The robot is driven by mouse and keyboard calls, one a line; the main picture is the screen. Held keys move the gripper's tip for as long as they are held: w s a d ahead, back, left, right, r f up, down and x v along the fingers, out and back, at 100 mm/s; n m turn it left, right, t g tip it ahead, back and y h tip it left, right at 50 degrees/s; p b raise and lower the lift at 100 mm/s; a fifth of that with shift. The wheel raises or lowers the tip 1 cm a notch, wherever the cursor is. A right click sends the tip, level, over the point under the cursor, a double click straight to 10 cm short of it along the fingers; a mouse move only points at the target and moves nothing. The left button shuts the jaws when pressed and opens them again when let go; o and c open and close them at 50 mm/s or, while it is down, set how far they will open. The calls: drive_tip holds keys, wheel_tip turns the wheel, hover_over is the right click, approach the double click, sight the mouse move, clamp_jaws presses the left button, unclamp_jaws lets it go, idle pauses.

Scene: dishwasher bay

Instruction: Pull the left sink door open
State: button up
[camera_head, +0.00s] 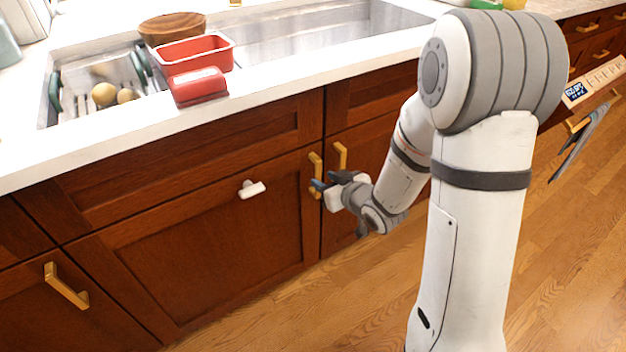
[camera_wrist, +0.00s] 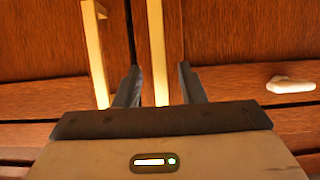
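The left sink door (camera_head: 210,245) is a dark reddish-brown wood panel and looks closed. Its upright brass handle (camera_head: 316,175) is near its right edge. In the wrist view, this handle (camera_wrist: 155,45) stands in the gap between my two dark fingers. My gripper (camera_head: 322,184) is at the handle's lower part; it also shows in the wrist view (camera_wrist: 159,70). The fingers are apart, with visible space on both sides of the handle. I cannot tell how deep the handle sits between them.
The right door's brass handle (camera_head: 340,157) is close beside; it shows left of my fingers in the wrist view (camera_wrist: 97,50). A white hook (camera_head: 252,189) sticks out from the left door. The wooden floor (camera_head: 300,315) in front is clear.

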sight(319, 177)
drive_tip(key=x, duration=0.4)
drive_tip(key=shift+b, duration=0.35)
drive_tip(key=shift+c, duration=0.5)
clamp_jaws()
